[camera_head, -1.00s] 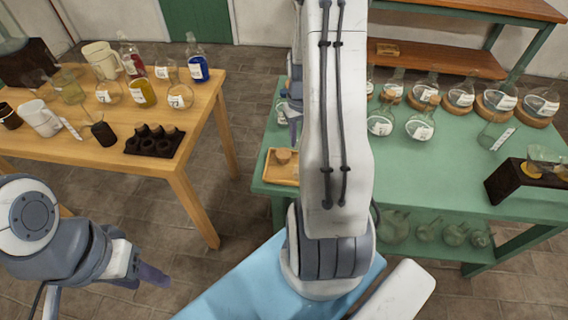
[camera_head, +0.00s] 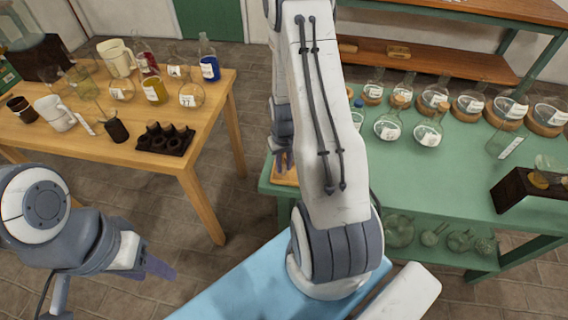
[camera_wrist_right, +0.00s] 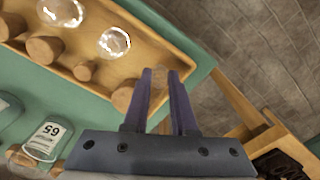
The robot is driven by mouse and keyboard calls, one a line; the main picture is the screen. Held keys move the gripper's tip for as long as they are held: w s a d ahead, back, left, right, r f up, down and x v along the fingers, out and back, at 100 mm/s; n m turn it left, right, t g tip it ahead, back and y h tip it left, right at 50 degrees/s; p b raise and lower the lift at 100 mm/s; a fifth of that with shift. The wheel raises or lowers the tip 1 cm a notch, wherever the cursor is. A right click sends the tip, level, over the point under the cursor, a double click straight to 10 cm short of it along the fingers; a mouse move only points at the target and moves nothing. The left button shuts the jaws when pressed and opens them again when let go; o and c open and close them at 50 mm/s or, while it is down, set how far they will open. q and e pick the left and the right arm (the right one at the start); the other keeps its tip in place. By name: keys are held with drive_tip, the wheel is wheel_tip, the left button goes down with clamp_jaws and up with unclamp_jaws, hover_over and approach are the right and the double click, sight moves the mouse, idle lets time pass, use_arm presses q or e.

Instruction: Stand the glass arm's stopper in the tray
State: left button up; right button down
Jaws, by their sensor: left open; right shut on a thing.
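The wooden tray (camera_head: 283,177) is at the near left corner of the green table, mostly behind my right arm. In the right wrist view the tray (camera_wrist_right: 150,52) holds several cork stoppers, one of them a large cork (camera_wrist_right: 45,48), and two clear glass pieces, one of them a round glass (camera_wrist_right: 115,42). My right gripper (camera_head: 284,162) is low over the tray's edge. In the wrist view its purple fingers (camera_wrist_right: 162,78) are shut on a small tan stopper, mostly hidden between them. A cork (camera_wrist_right: 122,96) sits just left of the fingers. My left gripper (camera_head: 160,268) is open and empty, away from both tables.
A row of labelled flasks (camera_head: 430,128) on cork rings and a dark stand (camera_head: 530,190) occupy the green table (camera_head: 450,185). The wooden table (camera_head: 200,160) at left holds jugs, bottles and a dark rack (camera_head: 165,140). A tiled floor gap separates the tables.

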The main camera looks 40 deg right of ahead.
drive_tip(key=shift+f, duration=0.1)
drive_tip(key=shift+f, duration=0.15)
drive_tip(key=c, duration=0.7)
unclamp_jaws()
